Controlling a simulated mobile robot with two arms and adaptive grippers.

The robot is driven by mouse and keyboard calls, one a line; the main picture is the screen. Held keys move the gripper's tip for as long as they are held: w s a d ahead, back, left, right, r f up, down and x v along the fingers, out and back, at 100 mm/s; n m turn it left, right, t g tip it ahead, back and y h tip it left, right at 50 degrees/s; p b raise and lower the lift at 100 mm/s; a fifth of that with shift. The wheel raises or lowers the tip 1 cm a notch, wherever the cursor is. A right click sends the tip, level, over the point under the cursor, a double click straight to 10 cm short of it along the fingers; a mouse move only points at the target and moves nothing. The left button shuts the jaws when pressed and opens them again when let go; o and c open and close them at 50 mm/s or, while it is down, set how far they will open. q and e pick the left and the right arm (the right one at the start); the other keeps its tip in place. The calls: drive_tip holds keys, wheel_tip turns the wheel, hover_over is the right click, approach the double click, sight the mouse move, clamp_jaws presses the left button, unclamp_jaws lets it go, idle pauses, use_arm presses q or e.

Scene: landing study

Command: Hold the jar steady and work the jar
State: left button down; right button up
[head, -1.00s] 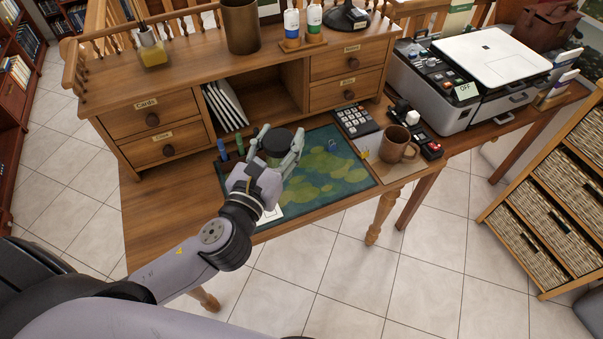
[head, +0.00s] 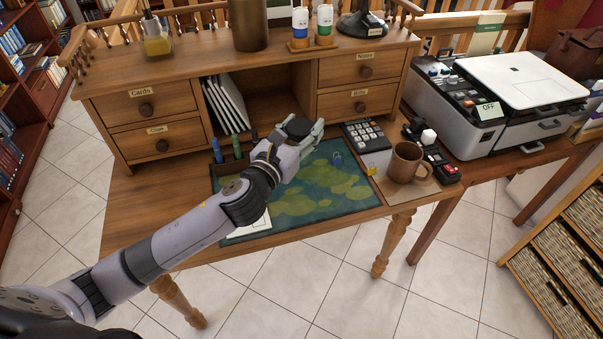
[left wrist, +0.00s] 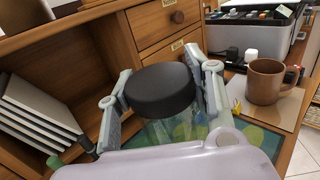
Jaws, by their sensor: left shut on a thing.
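The jar has a round black lid (head: 299,127), which shows large in the left wrist view (left wrist: 161,90). Its clear glass body (left wrist: 168,132) shows just below the lid there; in the head view the hand mostly hides it. My left gripper (head: 297,131) is shut on the jar, with one finger on each side, as the left wrist view also shows (left wrist: 163,103). The jar is over the back part of the green-blue desk mat (head: 270,205), in front of the open cubby. I cannot tell whether its base touches the mat. My right gripper is not in view.
Pens (head: 236,146) stand left of the jar. A calculator (head: 365,136), a brown mug (head: 405,162) and a phone-like device (head: 440,165) are to the right. The drawers (head: 365,68) rise behind. The mat's front right part is mostly clear.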

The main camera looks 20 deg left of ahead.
use_arm(q)
wheel_tip(320, 180, down, 8)
drive_tip(key=shift+r+b, duration=0.1)
drive_tip(key=shift+b, duration=0.85)
drive_tip(key=shift+f+b, duration=0.75)
drive_tip(key=shift+f, duration=1.35)
drive_tip(key=shift+f, duration=0.1)
drive_tip(key=c, duration=1.2)
unclamp_jaws()
drive_tip(key=shift+f, duration=0.1)
drive_tip(key=shift+c, duration=0.2)
drive_tip(key=o, duration=0.4)
drive_tip(key=shift+o, duration=0.2)
